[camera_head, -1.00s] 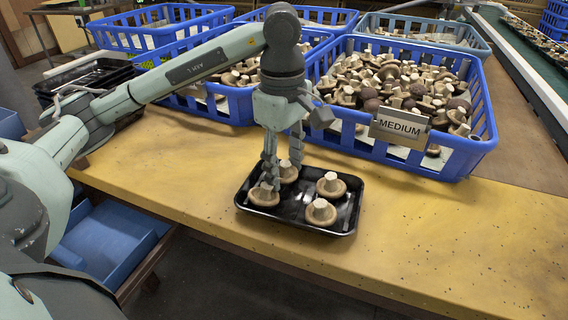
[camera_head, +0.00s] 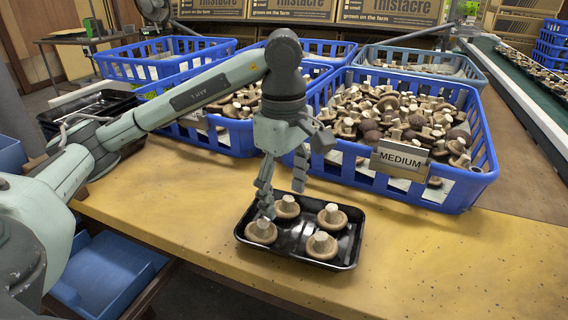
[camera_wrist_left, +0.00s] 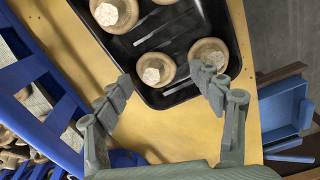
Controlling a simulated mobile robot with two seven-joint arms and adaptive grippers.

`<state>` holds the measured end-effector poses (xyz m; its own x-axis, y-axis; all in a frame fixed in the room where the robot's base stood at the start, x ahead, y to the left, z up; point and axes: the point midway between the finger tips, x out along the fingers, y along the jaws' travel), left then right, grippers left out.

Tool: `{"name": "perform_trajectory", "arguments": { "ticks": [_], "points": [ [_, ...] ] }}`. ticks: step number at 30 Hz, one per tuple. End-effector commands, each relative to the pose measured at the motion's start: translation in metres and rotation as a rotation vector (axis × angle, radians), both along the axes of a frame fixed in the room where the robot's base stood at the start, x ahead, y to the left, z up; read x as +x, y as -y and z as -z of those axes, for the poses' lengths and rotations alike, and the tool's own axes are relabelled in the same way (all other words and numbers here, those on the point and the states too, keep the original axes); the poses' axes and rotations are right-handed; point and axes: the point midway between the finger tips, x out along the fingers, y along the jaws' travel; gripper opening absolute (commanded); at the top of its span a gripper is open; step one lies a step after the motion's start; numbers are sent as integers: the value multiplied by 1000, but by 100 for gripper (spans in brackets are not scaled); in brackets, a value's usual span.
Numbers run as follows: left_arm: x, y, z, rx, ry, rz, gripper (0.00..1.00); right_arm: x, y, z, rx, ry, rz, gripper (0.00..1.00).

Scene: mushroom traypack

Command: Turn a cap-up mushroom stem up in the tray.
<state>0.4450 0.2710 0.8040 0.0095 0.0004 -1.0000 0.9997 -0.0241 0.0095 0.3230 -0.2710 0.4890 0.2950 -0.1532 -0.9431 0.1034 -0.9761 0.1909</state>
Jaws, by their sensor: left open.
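The black tray (camera_head: 345,253) lies on the yellow table and holds several brown mushrooms. My left gripper (camera_head: 283,197) is open and empty, just above the tray's back-left part. One finger hangs close above the left mushroom. My right gripper is out of view.
A blue crate (camera_head: 478,160) full of mushrooms, with a MEDIUM sign (camera_head: 400,160), stands behind the tray. More crates stand behind and to the left. Black trays (camera_head: 95,110) are stacked at the back left. The table right of the tray is clear.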

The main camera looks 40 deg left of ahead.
Motion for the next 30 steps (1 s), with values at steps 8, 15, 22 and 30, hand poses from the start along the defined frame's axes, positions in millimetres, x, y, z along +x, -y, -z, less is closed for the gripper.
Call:
{"name": "perform_trajectory", "arguments": {
  "ticks": [8, 15, 22, 30],
  "points": [
    [1, 0, -48, 2, 7, 0, 69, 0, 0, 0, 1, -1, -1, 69],
    [0, 0, -80, 1, 4, 1, 69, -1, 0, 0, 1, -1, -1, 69],
    [-1, 0, -96, 0, 0, 1, 69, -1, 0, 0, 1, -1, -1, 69],
    [-1, 0, -98, 0, -2, 1, 69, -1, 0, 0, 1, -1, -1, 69]
  ]
}}
